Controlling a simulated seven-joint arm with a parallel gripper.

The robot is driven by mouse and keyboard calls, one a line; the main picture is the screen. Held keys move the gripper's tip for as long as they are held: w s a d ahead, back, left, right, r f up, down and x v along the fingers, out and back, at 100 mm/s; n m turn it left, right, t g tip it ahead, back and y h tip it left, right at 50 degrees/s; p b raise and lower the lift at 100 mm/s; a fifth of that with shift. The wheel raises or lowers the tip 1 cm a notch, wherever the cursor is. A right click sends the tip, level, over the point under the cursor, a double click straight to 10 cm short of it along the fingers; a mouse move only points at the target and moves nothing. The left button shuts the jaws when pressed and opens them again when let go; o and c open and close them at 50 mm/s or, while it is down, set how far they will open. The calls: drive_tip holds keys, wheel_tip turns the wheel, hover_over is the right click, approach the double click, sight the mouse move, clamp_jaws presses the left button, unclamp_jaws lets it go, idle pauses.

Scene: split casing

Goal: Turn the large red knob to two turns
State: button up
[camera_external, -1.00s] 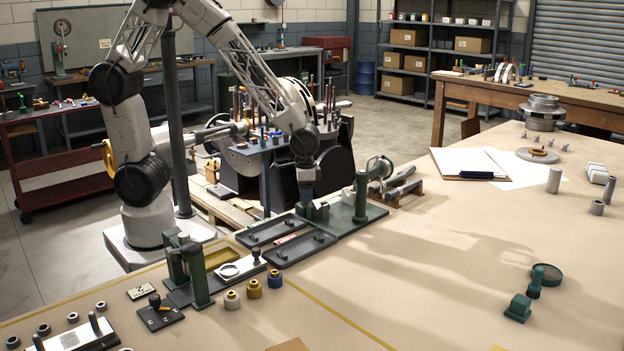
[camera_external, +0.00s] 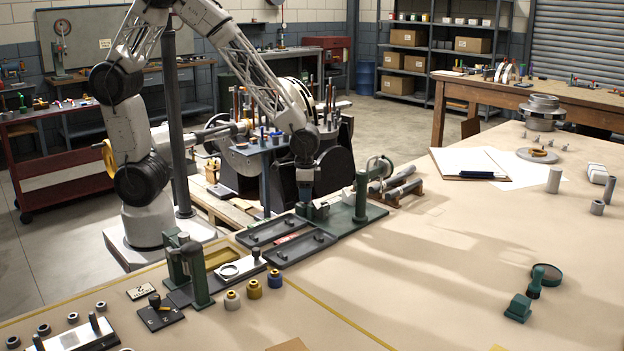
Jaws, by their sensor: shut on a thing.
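My gripper (camera_external: 305,202) points straight down at the far end of the row of fixtures, beside a green upright stand (camera_external: 361,197). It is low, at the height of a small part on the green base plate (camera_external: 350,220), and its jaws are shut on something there. The fingertips are small and dark in this view, and what lies between them is hidden. I cannot make out a large red knob; no red shows at the jaws. A small red piece (camera_external: 287,238) lies between the two dark trays, nearer the camera.
Two dark trays (camera_external: 300,247) lie just in front of the gripper. A green press-like frame (camera_external: 195,270) and several small capped cylinders (camera_external: 254,289) stand nearer the camera. A cylindrical machine (camera_external: 380,168) is right of the green stand. The table's right middle is largely clear.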

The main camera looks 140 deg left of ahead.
drive_tip(key=o, duration=0.7)
drive_tip(key=shift+c, duration=0.2)
drive_tip(key=shift+r, duration=0.1)
drive_tip(key=shift+r, duration=3.85)
